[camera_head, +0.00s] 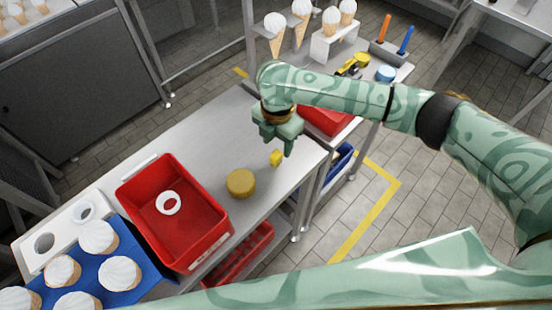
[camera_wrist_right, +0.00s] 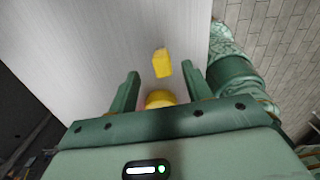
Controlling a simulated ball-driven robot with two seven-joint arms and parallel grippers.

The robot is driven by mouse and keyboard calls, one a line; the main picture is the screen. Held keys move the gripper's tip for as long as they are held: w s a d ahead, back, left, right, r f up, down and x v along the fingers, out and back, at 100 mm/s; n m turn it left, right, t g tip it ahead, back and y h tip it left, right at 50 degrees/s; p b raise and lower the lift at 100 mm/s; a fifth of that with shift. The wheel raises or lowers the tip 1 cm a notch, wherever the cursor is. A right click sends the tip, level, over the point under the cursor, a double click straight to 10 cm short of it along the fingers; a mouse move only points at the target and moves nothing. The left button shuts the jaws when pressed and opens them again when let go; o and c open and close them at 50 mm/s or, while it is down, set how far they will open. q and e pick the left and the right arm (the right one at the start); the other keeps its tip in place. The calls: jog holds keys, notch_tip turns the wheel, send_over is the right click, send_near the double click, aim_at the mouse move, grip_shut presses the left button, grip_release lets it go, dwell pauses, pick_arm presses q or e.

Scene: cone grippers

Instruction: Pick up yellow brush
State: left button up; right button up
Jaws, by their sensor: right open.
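A small yellow block-like piece (camera_head: 276,158) is on the steel table just below my right gripper (camera_head: 277,144). A round, darker yellow piece (camera_head: 240,183) lies to its left. No bristles show, so I cannot tell which of them is the brush. In the right wrist view, the yellow block (camera_wrist_right: 162,63) shows just ahead, between the fingertip lines of my right gripper (camera_wrist_right: 161,74), and a rounded yellow piece (camera_wrist_right: 159,98) shows nearer, between the fingers. My right gripper is open and points down, with nothing held. My left gripper is out of view.
A red crate (camera_head: 148,190) with a white ring (camera_head: 168,202) stands left on the table (camera_head: 205,140). A blue tray (camera_head: 130,256) with several cones is at bottom left. Another red bin (camera_head: 325,120) is partly hidden behind my right arm. The table's front edge is close to the block.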

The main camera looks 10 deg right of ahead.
aim_at(276, 154)
jog(key=f, duration=0.1)
jog(key=f+b, duration=0.1)
jog(key=f, duration=0.1)
jog(key=f+b, duration=0.1)
jog(key=f, duration=0.1)
jog(key=shift+s+a, duration=0.2)
jog(key=shift+s, duration=0.05)
jog(key=shift+r, duration=0.1)
jog(key=c, duration=1.1)
jog(key=shift+o, duration=0.2)
jog(key=shift+r, duration=0.1)
jog(key=r, duration=0.1)
jog(key=r+p, duration=0.2)
jog(key=r, duration=0.1)
jog(key=shift+s+a, duration=0.1)
jog(key=shift+s, duration=0.15)
jog(key=s+a+r+p, duration=0.5)
jog(key=s+r, duration=0.4)
jog(key=s, duration=0.3)
jog(key=shift+a+p, duration=0.4)
jog(key=shift+a, duration=0.2)
jog(key=shift+o, duration=0.5)
